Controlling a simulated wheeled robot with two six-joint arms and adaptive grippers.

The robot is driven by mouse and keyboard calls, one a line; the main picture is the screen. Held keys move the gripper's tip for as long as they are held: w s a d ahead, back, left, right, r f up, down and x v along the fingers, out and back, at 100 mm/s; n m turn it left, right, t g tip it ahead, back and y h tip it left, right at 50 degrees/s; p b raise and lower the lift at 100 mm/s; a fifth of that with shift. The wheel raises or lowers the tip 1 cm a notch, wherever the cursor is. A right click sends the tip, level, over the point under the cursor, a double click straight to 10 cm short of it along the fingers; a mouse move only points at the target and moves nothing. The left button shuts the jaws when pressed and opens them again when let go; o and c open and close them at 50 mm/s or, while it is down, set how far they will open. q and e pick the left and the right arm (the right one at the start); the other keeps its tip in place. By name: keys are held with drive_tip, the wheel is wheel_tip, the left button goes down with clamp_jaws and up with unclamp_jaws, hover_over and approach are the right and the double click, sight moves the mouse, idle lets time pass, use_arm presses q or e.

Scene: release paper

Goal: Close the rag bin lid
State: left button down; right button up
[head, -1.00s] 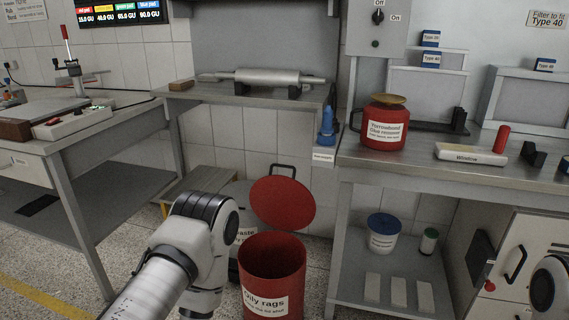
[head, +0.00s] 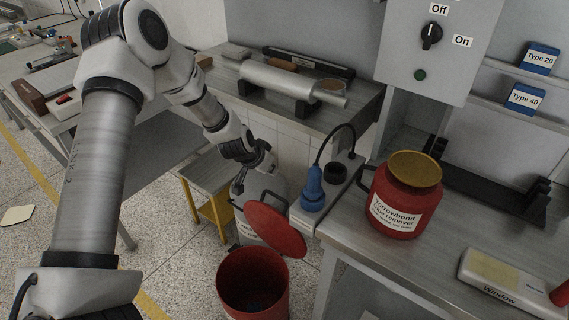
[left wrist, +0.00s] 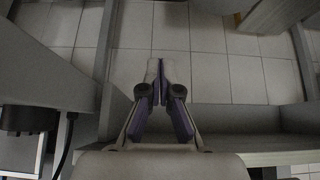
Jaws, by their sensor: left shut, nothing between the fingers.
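The red rag bin (head: 252,285) stands on the floor at the lower middle of the head view, its mouth open with dark contents inside. Its round red lid (head: 275,228) is tilted up at the bin's back edge. My left gripper (head: 254,180) is above and behind the lid, apart from it as far as I can tell; its fingers are small and partly blurred with the dark background. In the left wrist view the left fingers (left wrist: 161,72) are together and empty, with wall tiles beyond; the lid and bin do not show there. My right gripper is not in view.
A grey waste can (head: 268,186) stands behind the lid. A yellow-legged step (head: 207,196) is left of it. Open floor lies left of the bin.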

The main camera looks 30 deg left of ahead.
use_arm(q)
wheel_tip(320, 180, down, 9)
drive_tip(key=w+b, duration=0.1)
drive_tip(key=b, duration=0.4)
drive_tip(key=shift+w+d+f, duration=0.15)
drive_tip(key=shift+w+f, duration=0.05)
drive_tip(key=shift+w, duration=0.15)
